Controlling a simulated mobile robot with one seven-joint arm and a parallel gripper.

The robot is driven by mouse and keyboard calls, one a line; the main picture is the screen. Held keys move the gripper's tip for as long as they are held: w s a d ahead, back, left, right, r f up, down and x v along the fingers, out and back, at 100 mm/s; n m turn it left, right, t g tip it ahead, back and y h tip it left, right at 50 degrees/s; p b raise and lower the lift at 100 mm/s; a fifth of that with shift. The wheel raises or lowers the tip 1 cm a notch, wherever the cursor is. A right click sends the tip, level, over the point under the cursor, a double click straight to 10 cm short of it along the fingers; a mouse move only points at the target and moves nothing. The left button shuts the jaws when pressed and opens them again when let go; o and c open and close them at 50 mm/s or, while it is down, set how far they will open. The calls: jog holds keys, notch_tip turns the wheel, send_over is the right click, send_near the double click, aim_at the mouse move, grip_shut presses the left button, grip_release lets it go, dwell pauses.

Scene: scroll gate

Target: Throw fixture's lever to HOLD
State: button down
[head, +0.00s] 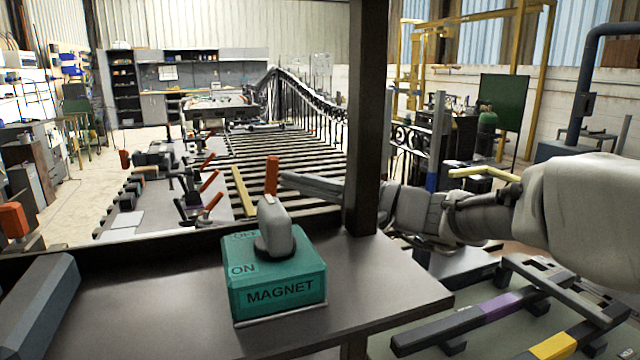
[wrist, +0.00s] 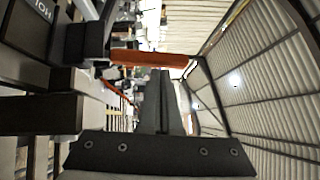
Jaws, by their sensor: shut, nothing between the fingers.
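The fixture's lever has an orange handle (head: 271,175), which stands roughly upright in the head view behind the magnet switch. The switch hides its lower part and base. In the wrist view the orange handle (wrist: 150,59) runs sideways from a dark mount (wrist: 90,42). A dark plate (wrist: 42,10) at the upper left carries partly cut-off letters like "HOL". My gripper (head: 286,178) reaches in from the right, its tip just right of the handle. In the wrist view its shut fingers (wrist: 163,80) end close to the handle, holding nothing. I cannot tell whether they touch it.
A green MAGNET box (head: 277,285) with a grey knob (head: 274,228) stands on the near dark table (head: 385,290). A dark post (head: 367,120) rises in front of my arm. Several other orange-handled clamps (head: 209,181) sit to the left beside a slatted bench (head: 290,150).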

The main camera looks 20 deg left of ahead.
aim_at(274, 177)
jog(key=s+a+n+h, duration=0.1)
jog(key=s+a+r+n+h, duration=0.1)
jog(key=a+n+h, duration=0.1)
jog(key=shift+s+r, duration=0.2)
jog(key=shift+s, duration=0.1)
dwell(0.4)
dwell(0.3)
